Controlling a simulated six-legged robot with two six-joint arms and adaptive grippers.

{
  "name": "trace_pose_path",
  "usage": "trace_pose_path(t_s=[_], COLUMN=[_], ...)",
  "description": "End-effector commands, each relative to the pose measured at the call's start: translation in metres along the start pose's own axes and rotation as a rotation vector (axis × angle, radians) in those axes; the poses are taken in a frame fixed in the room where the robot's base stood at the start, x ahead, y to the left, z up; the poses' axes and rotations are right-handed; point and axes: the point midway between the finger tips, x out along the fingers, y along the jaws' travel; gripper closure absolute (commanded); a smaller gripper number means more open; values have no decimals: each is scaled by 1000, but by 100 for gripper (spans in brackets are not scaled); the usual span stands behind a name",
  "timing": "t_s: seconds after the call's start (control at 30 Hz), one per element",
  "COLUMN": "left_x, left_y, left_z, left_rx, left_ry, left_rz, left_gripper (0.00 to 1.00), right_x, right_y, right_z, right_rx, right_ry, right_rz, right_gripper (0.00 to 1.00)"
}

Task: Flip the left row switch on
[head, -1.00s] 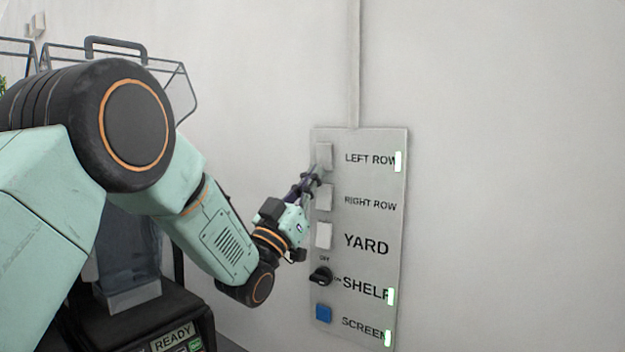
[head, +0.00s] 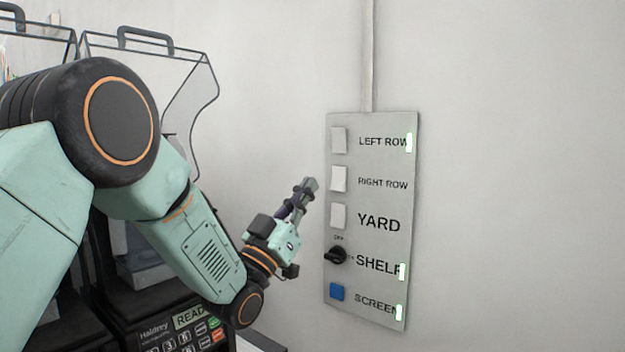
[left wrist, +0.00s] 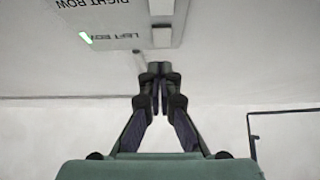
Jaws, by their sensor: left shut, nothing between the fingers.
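The left row switch (head: 338,140) is a white rocker at the top of a grey wall panel (head: 385,240), beside the words LEFT ROW. A small light (head: 409,142) to the right of its label glows green-white. In the left wrist view the switch (left wrist: 162,38) shows upside down, beyond my fingertips. My left gripper (head: 312,184) is shut and empty, left of the panel at about the right row switch's height, apart from the panel. It shows shut in the left wrist view too (left wrist: 159,72). My right gripper is not in view.
Below are the right row switch (head: 338,178), the yard switch (head: 338,216), a black shelf knob (head: 336,255) and a blue screen button (head: 337,292). The shelf and screen lights glow. A machine with a keypad (head: 185,335) stands at lower left. The wall right of the panel is clear.

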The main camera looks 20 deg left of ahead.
Motion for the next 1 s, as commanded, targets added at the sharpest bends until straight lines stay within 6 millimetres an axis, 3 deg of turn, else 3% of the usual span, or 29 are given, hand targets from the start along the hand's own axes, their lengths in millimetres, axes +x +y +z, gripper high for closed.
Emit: trace_pose_path(t_s=[0.1, 0.3, 0.83, 0.93, 1.0], left_x=[-19, -33, -36, -38, -50], left_y=[-1, 0, 0, -5, -10], left_z=[7, 8, 9, 25, 50], left_rx=[-2, 0, 4, 15, 16], left_ry=[-1, 1, -9, -83, -202], left_rz=[-2, -1, -1, -25, -70], left_gripper=[100, 100, 100, 100, 100], right_x=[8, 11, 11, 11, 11], right_y=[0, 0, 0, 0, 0], right_z=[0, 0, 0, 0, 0], right_rx=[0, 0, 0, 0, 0], right_ry=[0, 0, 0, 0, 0], right_rz=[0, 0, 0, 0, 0], right_gripper=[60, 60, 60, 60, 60])
